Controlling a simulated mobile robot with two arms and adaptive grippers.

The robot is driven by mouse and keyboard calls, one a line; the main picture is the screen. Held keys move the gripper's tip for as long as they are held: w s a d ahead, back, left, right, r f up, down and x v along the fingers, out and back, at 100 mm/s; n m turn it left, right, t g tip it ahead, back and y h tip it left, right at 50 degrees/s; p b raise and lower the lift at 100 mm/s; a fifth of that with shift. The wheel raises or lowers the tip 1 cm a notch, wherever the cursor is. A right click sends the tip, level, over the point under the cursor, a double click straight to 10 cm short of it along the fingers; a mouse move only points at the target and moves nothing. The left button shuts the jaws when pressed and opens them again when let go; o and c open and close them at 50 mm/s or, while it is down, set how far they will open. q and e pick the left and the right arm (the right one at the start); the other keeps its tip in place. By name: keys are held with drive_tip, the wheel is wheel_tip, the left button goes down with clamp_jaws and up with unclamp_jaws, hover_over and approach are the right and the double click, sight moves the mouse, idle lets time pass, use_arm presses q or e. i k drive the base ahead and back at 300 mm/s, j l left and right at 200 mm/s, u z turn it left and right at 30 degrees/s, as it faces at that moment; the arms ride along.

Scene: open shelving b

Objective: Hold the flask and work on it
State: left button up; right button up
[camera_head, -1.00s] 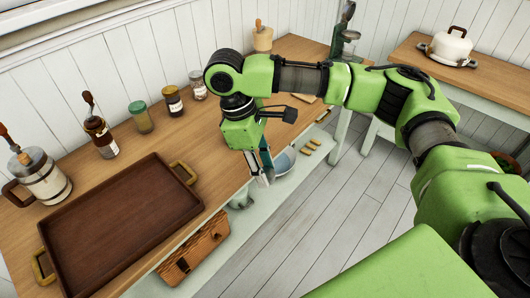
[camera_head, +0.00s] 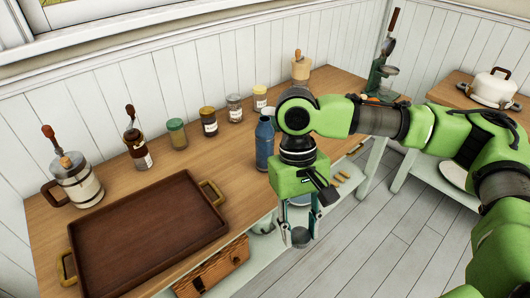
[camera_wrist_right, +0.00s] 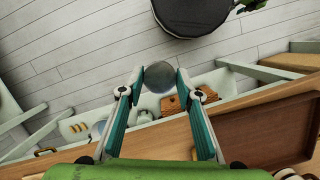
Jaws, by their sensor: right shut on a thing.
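A blue flask (camera_head: 265,145) stands upright on the wooden counter in the head view, just left of my right arm. My right gripper (camera_head: 300,233) points down in front of the counter's edge, to the right of the flask and apart from it. It is shut on a small grey round thing (camera_head: 300,238), which shows as a grey disc or ball between the fingertips in the wrist view (camera_wrist_right: 160,76). I cannot tell exactly what it is.
A brown tray (camera_head: 150,284) with brass handles fills the counter's front left. Several jars, a bottle and a jug (camera_head: 78,180) line the back. A wooden box (camera_head: 213,268) sits on the lower shelf. Floor (camera_head: 390,240) in front of the counter is clear.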

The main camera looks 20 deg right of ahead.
sight(264, 132)
drive_tip(key=i+l, duration=0.25)
drive_tip(key=l, duration=0.15)
drive_tip(key=i+l, duration=0.2)
drive_tip(key=l, duration=0.25)
drive_tip(key=i+l, duration=0.25)
drive_tip(key=l, duration=0.15)
drive_tip(key=i+l, duration=0.2)
drive_tip(key=l, duration=0.25)
drive_tip(key=i+l, duration=0.25)
drive_tip(key=l, duration=0.15)
drive_tip(key=i+l, duration=0.25)
drive_tip(key=l, duration=0.2)
drive_tip(key=u, duration=1.35)
